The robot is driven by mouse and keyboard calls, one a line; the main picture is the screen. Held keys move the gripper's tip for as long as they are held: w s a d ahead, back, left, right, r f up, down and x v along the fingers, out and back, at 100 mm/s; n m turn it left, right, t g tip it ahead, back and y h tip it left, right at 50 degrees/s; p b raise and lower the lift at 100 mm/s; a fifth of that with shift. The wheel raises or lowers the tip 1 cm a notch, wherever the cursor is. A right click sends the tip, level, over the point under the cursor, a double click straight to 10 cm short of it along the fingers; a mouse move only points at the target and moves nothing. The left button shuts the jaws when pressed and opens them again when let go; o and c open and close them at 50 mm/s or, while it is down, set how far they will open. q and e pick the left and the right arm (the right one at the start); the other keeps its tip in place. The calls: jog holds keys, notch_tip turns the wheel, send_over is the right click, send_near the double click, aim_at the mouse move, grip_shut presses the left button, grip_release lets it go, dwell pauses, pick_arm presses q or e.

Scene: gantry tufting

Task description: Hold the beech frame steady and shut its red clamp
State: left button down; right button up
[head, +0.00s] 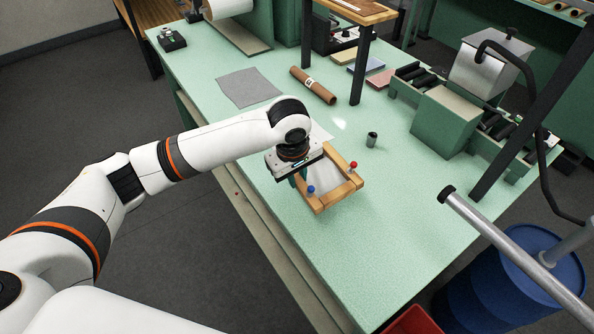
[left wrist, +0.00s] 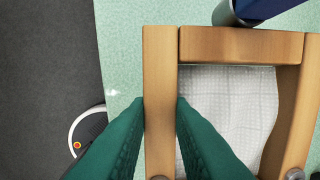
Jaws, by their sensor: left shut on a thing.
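The beech frame (head: 341,193) lies on the green bench, with pale woven cloth (left wrist: 225,100) inside it. The red clamp (head: 353,165) shows as a red knob at the frame's right side; whether it is open or shut is too small to tell. A blue knob (head: 310,189) stands at the near left corner. My left gripper (head: 299,181) is at the frame's left side, partly hidden by its own wrist. In the left wrist view, its green fingers (left wrist: 161,105) sit on both sides of one wooden rail (left wrist: 160,60) and grip it. My right gripper is not in view.
A small dark cylinder (head: 371,140) stands behind the frame. A brown roll (head: 313,85) and a grey sheet (head: 248,87) lie farther back. A green machine with rollers (head: 444,122) stands at the right. The bench in front of the frame is clear.

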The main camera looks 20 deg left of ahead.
aim_at(298, 201)
pick_arm(q)
jog(key=shift+f+b, duration=0.55)
jog(key=shift+f, duration=2.95)
jog(key=shift+s, duration=0.1)
